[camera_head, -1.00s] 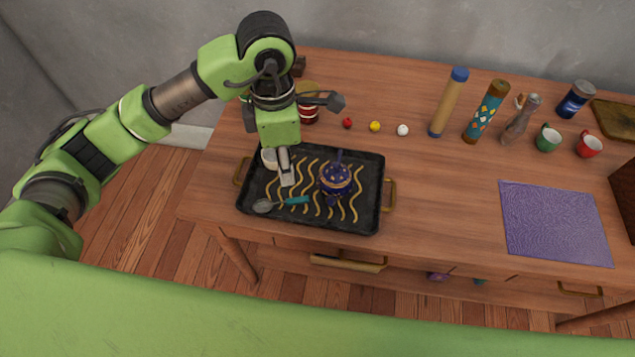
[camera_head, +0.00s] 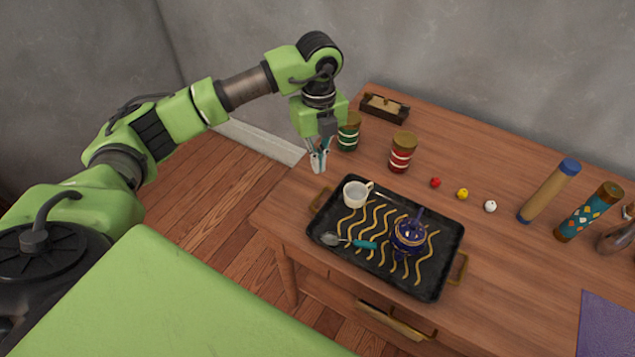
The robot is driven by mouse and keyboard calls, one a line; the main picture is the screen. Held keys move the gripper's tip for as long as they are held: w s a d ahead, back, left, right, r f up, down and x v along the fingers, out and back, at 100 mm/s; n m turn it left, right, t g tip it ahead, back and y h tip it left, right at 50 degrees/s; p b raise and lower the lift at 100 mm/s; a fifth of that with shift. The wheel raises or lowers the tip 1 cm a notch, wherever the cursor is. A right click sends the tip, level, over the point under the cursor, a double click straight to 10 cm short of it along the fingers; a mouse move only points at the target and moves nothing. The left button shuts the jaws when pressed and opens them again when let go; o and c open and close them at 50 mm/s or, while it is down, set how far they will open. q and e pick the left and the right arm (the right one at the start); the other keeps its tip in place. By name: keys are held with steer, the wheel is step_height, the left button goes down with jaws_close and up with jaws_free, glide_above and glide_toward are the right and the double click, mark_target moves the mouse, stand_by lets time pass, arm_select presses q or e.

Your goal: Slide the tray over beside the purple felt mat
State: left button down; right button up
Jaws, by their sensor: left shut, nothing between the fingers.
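The black tray (camera_head: 448,236) with yellow wavy lines lies on the wooden table, with a brass handle at each short end. On it are a white cup (camera_head: 355,194), a blue teapot (camera_head: 409,235) and a spoon with a teal handle (camera_head: 364,244). The purple felt mat (camera_head: 607,325) is at the lower right, cut off by the picture edge, well apart from the tray. My left gripper (camera_head: 318,168) is shut and empty, above the table's left edge near the tray's left handle (camera_head: 320,201); I cannot tell its exact height. My right gripper is not in view.
A green jar (camera_head: 348,132), a red jar (camera_head: 402,152) and a small wooden box (camera_head: 385,107) stand behind the tray. Small red (camera_head: 435,182), yellow (camera_head: 462,194) and white (camera_head: 490,206) balls lie farther right. Bare tabletop lies between tray and mat.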

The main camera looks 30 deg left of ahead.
mark_target(317, 192)
arm_select(q)
steer(key=w+a+n, duration=0.1)
steer(key=a+n, duration=0.4)
steer(key=n, duration=0.2)
step_height(317, 192, down, 10)
steer(key=shift+w+f+p, duration=0.1)
steer(key=shift+p, duration=0.6)
steer(key=d+p, duration=0.1)
steer(key=d, duration=0.2)
steer(key=shift+d, duration=0.5)
